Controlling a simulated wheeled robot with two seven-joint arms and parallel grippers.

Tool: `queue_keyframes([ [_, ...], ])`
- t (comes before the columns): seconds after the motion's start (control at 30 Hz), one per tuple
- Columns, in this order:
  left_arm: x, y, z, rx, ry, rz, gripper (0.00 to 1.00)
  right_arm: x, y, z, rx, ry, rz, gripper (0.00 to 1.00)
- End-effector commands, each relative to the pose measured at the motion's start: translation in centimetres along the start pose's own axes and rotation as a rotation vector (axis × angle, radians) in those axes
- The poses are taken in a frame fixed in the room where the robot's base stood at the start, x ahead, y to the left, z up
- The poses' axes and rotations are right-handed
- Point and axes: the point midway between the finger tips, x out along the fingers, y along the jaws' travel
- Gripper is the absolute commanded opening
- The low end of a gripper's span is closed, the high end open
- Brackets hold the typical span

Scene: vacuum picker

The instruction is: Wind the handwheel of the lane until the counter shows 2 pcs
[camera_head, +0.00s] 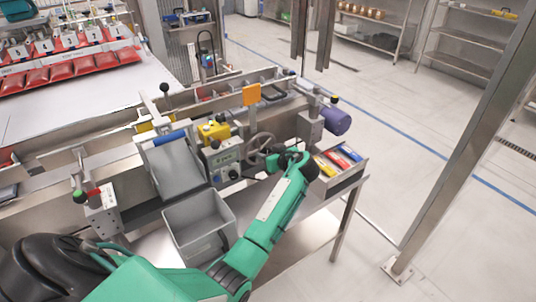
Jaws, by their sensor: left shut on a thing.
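The handwheel (261,143) is a grey spoked wheel on the front of the lane, in the middle of the head view. My left gripper (280,160), dark at the end of my green arm, is at the wheel's lower right side. It is shut on the handwheel, probably at its rim or crank handle; the wrist hides the exact contact. A pale control box with a small counter display (224,156) sits just left of the wheel; its figures are too small to read. My right gripper does not show.
A grey bin (198,228) stands below a grey chute (173,168), left of my forearm. A tray with red, yellow and blue packs (338,161) lies right of my wrist. A purple cylinder (335,121) sticks out behind it. A steel post (449,150) stands at the right.

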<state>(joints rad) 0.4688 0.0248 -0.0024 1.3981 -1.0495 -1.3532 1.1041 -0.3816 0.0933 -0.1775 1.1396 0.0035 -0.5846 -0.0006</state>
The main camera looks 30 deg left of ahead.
Motion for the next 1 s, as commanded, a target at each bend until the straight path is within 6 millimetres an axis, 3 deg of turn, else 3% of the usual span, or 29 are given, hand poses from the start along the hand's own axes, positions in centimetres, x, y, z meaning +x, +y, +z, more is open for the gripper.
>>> queue_keyframes([
  [0.43, -0.01, 0.4, 0.05, 0.287, -0.001, -0.118, 0.17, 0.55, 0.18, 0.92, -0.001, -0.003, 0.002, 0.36],
  [1.0, 0.07, 0.72, 0.25, 0.638, 0.0, -0.263, 0.17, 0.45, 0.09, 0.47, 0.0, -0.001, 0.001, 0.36],
])
